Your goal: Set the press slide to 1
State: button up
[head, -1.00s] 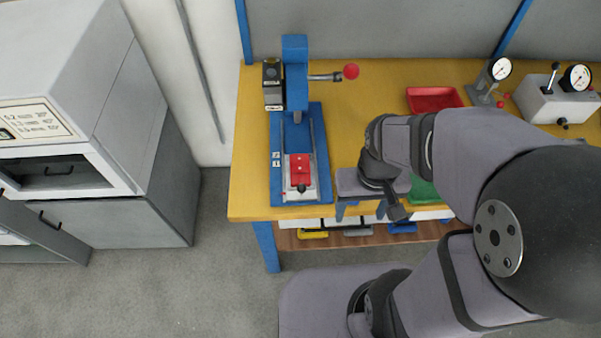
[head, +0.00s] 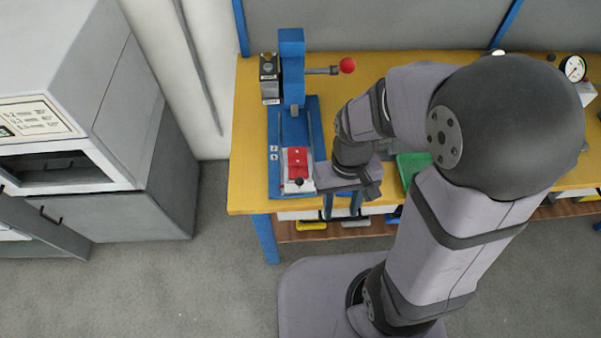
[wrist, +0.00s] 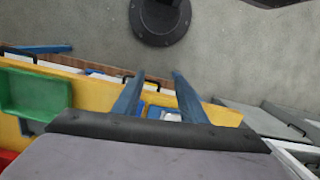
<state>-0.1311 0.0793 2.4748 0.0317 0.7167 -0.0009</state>
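The press slide (head: 294,172) is a pale carriage with a red block (head: 297,156) on top and a dark knob at its front. It sits at the front end of the rails on the blue press base (head: 312,110). Two small marked plates (head: 274,153) are on the base left of the slide; their digits are too small to read surely. My gripper (head: 342,214) is just right of the slide at the bench's front edge, with its blue fingers pointing down. The fingers are apart and empty, also in the wrist view (wrist: 156,76). I cannot tell whether it touches the slide.
The press column (head: 292,70) stands behind, with a red-ball lever (head: 347,65) reaching right. A green tray (head: 411,168) is right of my gripper on the yellow bench (head: 248,130). A gauge (head: 573,69) stands far right. Grey cabinets (head: 150,170) are left, across open floor.

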jog(key=w+a+m+y, duration=0.1)
jog(key=w+a, duration=0.3)
jog(key=w, duration=0.2)
jog(key=r+m+t+y, duration=0.1)
jog(key=r+m+t, duration=0.1)
send_over(300, 179)
jog(key=d, duration=0.1)
jog(key=shift+s+a+f, duration=0.1)
jog(key=shift+a+f, duration=0.05)
jog(key=shift+f, duration=1.1)
jog(key=shift+w+a+f, duration=0.1)
jog(key=shift+a+f, duration=0.05)
jog(key=shift+f, duration=1.05)
jog(key=shift+s+a+f, duration=0.1)
jog(key=shift+a+f, duration=0.05)
jog(key=shift+f, duration=1.1)
grip_shut()
